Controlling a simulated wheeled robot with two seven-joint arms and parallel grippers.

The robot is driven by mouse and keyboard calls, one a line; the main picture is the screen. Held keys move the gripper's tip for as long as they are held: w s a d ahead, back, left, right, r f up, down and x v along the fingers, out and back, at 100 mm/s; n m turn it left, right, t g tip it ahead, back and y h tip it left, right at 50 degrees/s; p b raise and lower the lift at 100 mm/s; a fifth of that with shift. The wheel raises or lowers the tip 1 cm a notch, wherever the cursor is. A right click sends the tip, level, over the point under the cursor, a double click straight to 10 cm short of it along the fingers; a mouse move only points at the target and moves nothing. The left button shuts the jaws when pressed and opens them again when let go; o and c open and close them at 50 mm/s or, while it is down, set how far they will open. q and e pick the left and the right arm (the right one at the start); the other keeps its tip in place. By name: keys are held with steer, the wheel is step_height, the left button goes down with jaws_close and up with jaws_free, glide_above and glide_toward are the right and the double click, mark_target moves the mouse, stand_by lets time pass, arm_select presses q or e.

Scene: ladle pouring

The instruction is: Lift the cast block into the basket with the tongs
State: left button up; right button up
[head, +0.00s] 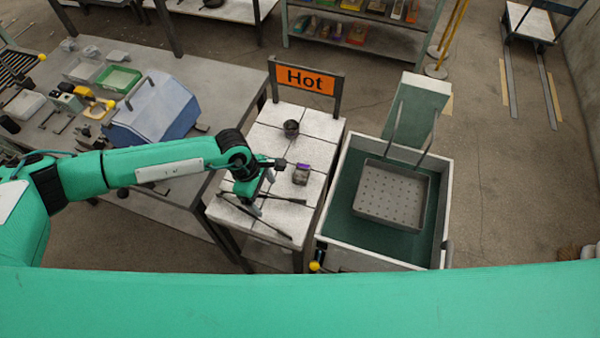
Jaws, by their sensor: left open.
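The tongs (268,226) lie on the white tiled table, their thin dark arms spread apart toward the right. My left gripper (257,199) is open, pointing down just over the pivot end of the tongs. I cannot tell if its fingers touch them, and the gripper partly hides that end. The cast block (301,176), small and grey with a purple top, stands on the tiles right of the gripper, apart from the tongs. The perforated metal basket (390,195) sits in the tank at the right, with tall handle rods. My right gripper is not in view.
A dark cup (291,128) stands farther back on the tiles, before the orange "Hot" sign (305,79). The tank's pale rim (332,190) rises beside the table. A grey workbench (215,85) with a blue box (160,108) and tools is at left.

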arm_select(q)
steer(key=y, duration=0.2)
glide_above(260, 198)
steer(key=s+a, duration=0.2)
steer(key=shift+s+f, duration=0.2)
steer(key=shift+f, duration=0.05)
steer(key=shift+f, duration=0.1)
steer(key=f+b, duration=0.1)
steer(key=f, duration=0.1)
steer(key=f+b, duration=0.2)
steer(key=f, duration=0.1)
steer(key=f+b, duration=0.2)
steer(key=shift+s+d+f, duration=0.15)
steer(key=shift+d+f, duration=0.15)
steer(key=shift+d, duration=0.1)
steer(key=shift+d+f+b, duration=0.1)
steer(key=shift+f+b, duration=0.5)
steer(key=shift+b, duration=0.1)
